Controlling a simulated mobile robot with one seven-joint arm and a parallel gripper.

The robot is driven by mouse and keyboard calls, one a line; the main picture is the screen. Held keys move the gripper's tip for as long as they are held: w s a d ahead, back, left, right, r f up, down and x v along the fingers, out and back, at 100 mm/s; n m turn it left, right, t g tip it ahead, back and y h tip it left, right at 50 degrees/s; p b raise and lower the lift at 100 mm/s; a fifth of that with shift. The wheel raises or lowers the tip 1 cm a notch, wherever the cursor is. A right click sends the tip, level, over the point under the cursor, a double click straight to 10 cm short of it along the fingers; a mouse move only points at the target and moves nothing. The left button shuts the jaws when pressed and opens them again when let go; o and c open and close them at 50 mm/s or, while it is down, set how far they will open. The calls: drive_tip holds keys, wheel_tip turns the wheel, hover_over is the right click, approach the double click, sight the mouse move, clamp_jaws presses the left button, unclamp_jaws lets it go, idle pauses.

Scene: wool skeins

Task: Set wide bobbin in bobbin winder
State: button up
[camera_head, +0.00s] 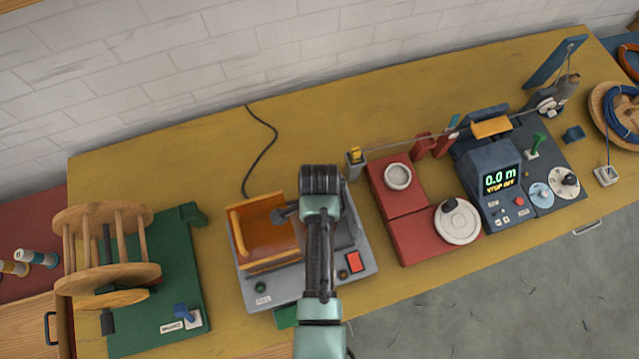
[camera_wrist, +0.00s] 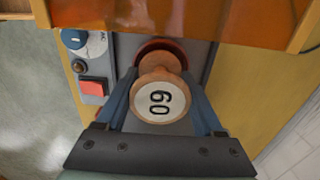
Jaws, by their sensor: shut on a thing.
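The wide bobbin (camera_wrist: 148,101) shows in the wrist view as a wooden spool with a round white end label bearing sideways digits, 09 or 60. My gripper (camera_wrist: 160,98) is shut on it, one blue finger at each side. In the head view my gripper (camera_head: 321,185) is over the right part of the bobbin winder (camera_head: 285,292), a grey base with an orange guard (camera_head: 267,232); the bobbin is hidden there. In the wrist view a dark, red-rimmed round part (camera_wrist: 150,46) lies just beyond the bobbin. I cannot tell whether they touch.
The winder has a red button (camera_head: 355,262) at its front right. A green-based wooden reel (camera_head: 105,250) stands left. A cable (camera_head: 262,150) runs behind the winder. The yellow table (camera_head: 220,150) is clear at the back.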

drive_tip(key=shift+w+f, duration=0.1)
drive_tip(key=shift+f, duration=0.35)
drive_tip(key=o, duration=1.4)
drive_tip(key=shift+c, duration=0.2)
